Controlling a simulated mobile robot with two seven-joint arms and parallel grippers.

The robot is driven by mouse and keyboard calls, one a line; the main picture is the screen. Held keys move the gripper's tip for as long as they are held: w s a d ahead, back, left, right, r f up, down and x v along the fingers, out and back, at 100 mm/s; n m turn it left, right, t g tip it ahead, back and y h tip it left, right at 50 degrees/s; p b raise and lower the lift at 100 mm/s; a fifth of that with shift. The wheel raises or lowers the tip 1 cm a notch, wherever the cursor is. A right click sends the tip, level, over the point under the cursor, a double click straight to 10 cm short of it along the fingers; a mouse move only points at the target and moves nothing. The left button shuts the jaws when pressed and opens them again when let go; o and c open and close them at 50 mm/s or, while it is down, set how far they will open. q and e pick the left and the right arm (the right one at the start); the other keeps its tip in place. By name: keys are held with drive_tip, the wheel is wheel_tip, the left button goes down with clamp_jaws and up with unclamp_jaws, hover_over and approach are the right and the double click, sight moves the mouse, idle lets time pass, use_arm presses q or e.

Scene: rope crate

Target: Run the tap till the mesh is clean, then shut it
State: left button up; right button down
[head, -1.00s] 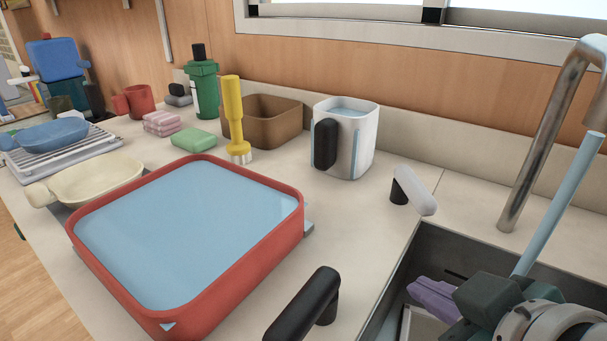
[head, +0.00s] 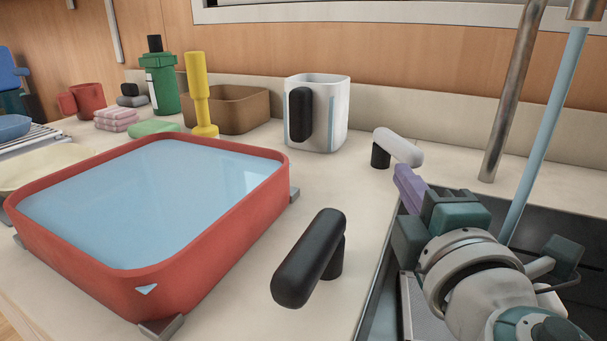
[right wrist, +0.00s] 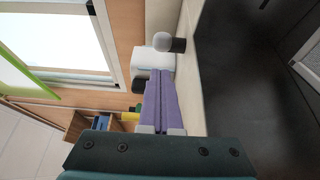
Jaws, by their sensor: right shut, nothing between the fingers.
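The tap's metal spout (head: 512,95) rises at the right, and a blue stream of water (head: 545,130) runs from its outlet into the dark sink (head: 378,300). A white lever (head: 398,147) and a black lever (head: 308,258) stand on the counter by the sink. My right gripper (head: 405,183) is shut and empty, its purple fingers just below the white lever in the head view. In the right wrist view the fingers (right wrist: 160,75) point toward the white lever (right wrist: 168,42), with no clear contact. A grey framed panel (right wrist: 308,55), possibly the mesh, is partly visible in the sink. My left gripper is out of view.
A red tub of water (head: 215,235) fills the left counter. A white jug (head: 325,110), brown bin (head: 240,108), yellow-handled tool (head: 199,90) and green bottle (head: 162,80) stand behind it. Counter between jug and black lever is clear.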

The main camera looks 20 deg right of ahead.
sight(409, 163)
drive_tip(key=x, duration=0.5)
drive_tip(key=shift+w, duration=0.2)
drive_tip(key=shift+s+d+f+b, duration=0.15)
drive_tip(key=shift+d+b, duration=0.15)
drive_tip(key=shift+d, duration=0.2)
drive_tip(key=shift+s+d+b, duration=0.2)
drive_tip(key=shift+d+b, duration=0.05)
drive_tip(key=shift+d, duration=0.25)
